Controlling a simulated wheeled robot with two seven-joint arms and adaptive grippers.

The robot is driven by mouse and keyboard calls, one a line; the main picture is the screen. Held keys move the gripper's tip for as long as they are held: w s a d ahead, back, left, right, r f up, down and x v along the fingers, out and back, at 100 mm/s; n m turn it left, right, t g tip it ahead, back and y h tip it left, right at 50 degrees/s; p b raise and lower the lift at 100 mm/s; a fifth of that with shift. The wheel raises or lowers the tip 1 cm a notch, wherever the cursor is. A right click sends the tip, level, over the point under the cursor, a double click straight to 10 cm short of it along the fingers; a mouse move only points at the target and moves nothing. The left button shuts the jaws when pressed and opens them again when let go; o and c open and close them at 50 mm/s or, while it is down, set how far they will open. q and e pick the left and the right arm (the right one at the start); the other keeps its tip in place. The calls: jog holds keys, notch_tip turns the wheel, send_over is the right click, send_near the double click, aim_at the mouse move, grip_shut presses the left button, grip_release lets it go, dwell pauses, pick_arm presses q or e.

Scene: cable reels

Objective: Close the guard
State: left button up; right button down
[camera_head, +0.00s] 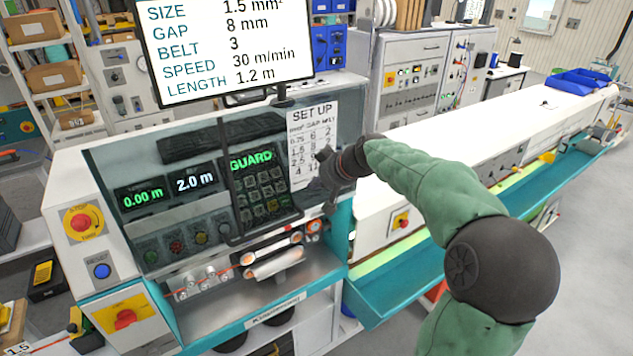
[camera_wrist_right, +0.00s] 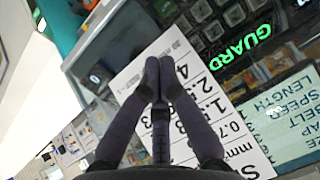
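The guard looks like a tinted clear panel (camera_head: 203,220) across the front of the white and teal machine; its exact edges and how far it is open are hard to tell. A thin dark bar (camera_head: 226,180) runs down and then right in front of the keypad. The keypad display (camera_head: 251,161) reads GUARD in green, and it also shows in the right wrist view (camera_wrist_right: 250,38). My right gripper (camera_head: 325,186) is at the right side of the machine's opening, beside the set-up card (camera_head: 312,132). In the wrist view its fingers (camera_wrist_right: 158,72) are together, with nothing visible between them. My left gripper is out of view.
A settings screen (camera_head: 228,45) stands above the machine. Orange-tipped rollers (camera_head: 273,254) and a red wire lie in the lower opening. A red stop button (camera_head: 83,222) is at left. A long white trough unit (camera_head: 470,165) extends right, behind my right arm.

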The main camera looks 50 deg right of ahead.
aim_at(296, 204)
jog(key=p+x, duration=0.1)
jog(key=x, duration=0.5)
jog(key=shift+w+f, duration=0.2)
jog(key=shift+w, duration=0.05)
notch_tip(296, 204, down, 2)
jog(key=shift+w+a+f, duration=0.1)
jog(key=shift+a+f, duration=0.1)
jog(key=shift+w+a+f, duration=0.1)
jog(key=shift+a+f, duration=0.05)
jog(key=shift+f, duration=0.7)
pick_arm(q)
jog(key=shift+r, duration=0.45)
